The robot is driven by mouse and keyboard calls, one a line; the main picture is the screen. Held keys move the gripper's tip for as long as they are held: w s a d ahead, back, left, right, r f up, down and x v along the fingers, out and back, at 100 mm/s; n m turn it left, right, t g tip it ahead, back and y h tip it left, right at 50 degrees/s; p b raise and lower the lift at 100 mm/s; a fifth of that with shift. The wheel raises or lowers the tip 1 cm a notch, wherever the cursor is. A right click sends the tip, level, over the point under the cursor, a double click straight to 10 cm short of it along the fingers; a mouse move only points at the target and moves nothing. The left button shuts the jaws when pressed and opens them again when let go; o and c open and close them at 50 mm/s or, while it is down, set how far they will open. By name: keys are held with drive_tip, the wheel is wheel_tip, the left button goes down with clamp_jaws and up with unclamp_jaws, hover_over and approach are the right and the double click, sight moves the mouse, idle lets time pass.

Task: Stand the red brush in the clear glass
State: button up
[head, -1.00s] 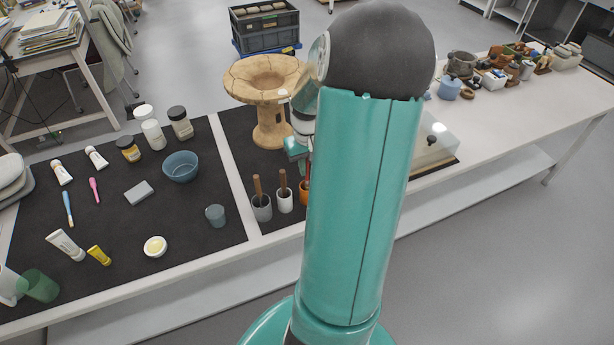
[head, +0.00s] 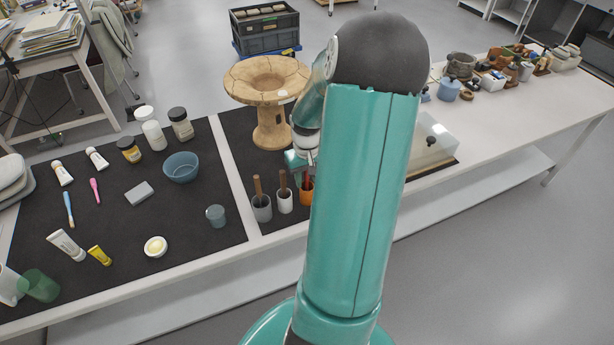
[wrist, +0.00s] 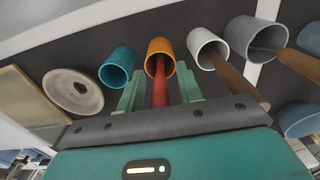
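The red brush (wrist: 159,88) stands in an orange cup (wrist: 160,50), its handle toward my wrist camera. The orange cup also shows in the head view (head: 306,194), partly behind my arm. My gripper (wrist: 160,75) is open, with one green finger on each side of the red handle and visible gaps between. In the head view my gripper is mostly hidden by my arm. A pale, see-through glass (head: 9,287), which looks like the clear glass, is cut off at the left edge of the head view, beside a green glass (head: 40,286).
White (head: 285,201) and grey (head: 261,208) cups holding brown handles stand close by; a teal cup (wrist: 117,66) is on the orange cup's other side. A bluish glass (head: 215,216), blue bowl (head: 181,167), jars and tubes occupy the left mat. A wooden stand (head: 268,125) rises behind.

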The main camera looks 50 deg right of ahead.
drive_tip(key=shift+r, duration=0.1)
wheel_tip(320, 180, up, 12)
drive_tip(key=shift+r, duration=0.1)
idle(0.4)
drive_tip(key=w+a+r+n+t+h, duration=0.15)
drive_tip(key=a+r, duration=0.25)
drive_tip(key=a, duration=0.5)
drive_tip(key=w+a+r+n+h, duration=0.1)
drive_tip(key=w+a+r, duration=0.3)
drive_tip(key=a, duration=0.5)
drive_tip(key=s+a+r+n+t+y, duration=0.1)
drive_tip(key=s+a, duration=0.3)
drive_tip(key=a, duration=0.5)
drive_tip(key=s+a+r+n+t+y, duration=0.1)
drive_tip(key=s+a+r+n+t, duration=0.1)
drive_tip(key=a, duration=0.7)
drive_tip(key=shift+s+r+n+t, duration=0.35)
drive_tip(key=shift+s+r+t, duration=0.2)
drive_tip(key=shift+s+r, duration=0.5)
drive_tip(key=shift+o, duration=0.4)
drive_tip(key=shift+d+f+y, duration=0.1)
drive_tip(key=shift+y, duration=0.15)
